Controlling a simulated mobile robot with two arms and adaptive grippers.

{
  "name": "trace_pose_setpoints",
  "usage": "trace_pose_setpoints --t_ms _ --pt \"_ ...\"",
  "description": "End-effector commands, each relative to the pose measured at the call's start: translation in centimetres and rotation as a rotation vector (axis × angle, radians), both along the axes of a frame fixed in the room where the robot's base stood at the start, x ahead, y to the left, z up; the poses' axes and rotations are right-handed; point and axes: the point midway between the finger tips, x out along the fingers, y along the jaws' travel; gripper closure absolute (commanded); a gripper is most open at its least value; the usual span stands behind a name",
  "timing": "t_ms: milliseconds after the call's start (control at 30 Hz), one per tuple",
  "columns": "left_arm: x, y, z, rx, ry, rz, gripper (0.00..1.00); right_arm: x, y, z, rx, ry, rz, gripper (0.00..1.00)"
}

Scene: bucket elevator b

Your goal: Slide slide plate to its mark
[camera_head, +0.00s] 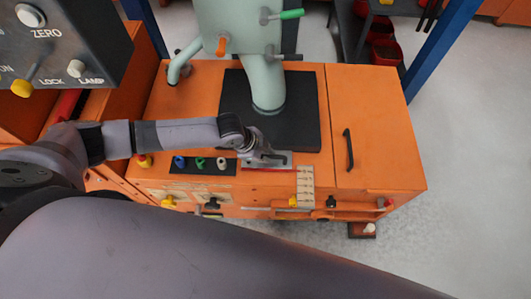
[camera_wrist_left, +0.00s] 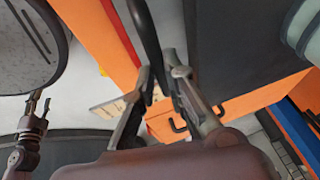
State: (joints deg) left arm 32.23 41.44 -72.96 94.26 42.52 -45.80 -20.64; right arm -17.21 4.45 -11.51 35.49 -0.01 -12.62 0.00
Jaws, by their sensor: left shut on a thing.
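The slide plate (camera_head: 280,160) is a pale grey plate with a red front edge, on top of the orange cabinet in front of the black pad. My left gripper (camera_head: 264,156) is over it, shut on its dark handle. In the left wrist view my left gripper (camera_wrist_left: 158,82) has its fingers around the dark bar-like handle (camera_wrist_left: 148,40). A beige marked strip (camera_head: 305,187) lies just right of the plate's front edge; which line is the mark is too small to tell. A jointed dark gripper, seemingly my right one (camera_wrist_left: 38,108), shows at the left wrist view's left edge.
A pale green chute (camera_head: 267,90) stands on the black pad (camera_head: 300,125) behind the plate. Coloured knobs (camera_head: 200,163) sit left of it. A black cabinet handle (camera_head: 348,150) is to the right. A control box (camera_head: 65,40) is at upper left.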

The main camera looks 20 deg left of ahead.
Motion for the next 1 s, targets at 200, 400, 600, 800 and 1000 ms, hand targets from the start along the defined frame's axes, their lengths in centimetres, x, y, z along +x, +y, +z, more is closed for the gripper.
trace_pose_setpoints --t_ms 200,400,600,800,1000 --pt "-1.4 -0.4 0.3 0.0 0.005 -0.001 1.0 0.0 0.0 1.6 0.0 0.0 0.0 0.6" --pt "-2.5 -0.7 0.1 -0.001 0.002 0.0 1.0 0.0 0.0 2.3 0.0 0.0 0.0 0.6" --pt "-2.4 -0.7 0.0 0.0 0.0 0.0 1.0 0.0 0.0 2.2 0.0 -0.001 0.0 0.6" --pt "-2.4 -0.7 0.0 0.0 -0.001 0.0 0.75 0.0 0.0 2.2 -0.001 -0.001 0.0 0.6" --pt "-2.4 -0.7 0.0 0.0 0.0 0.0 0.68 0.0 -0.2 2.2 -0.002 0.0 0.0 0.6"
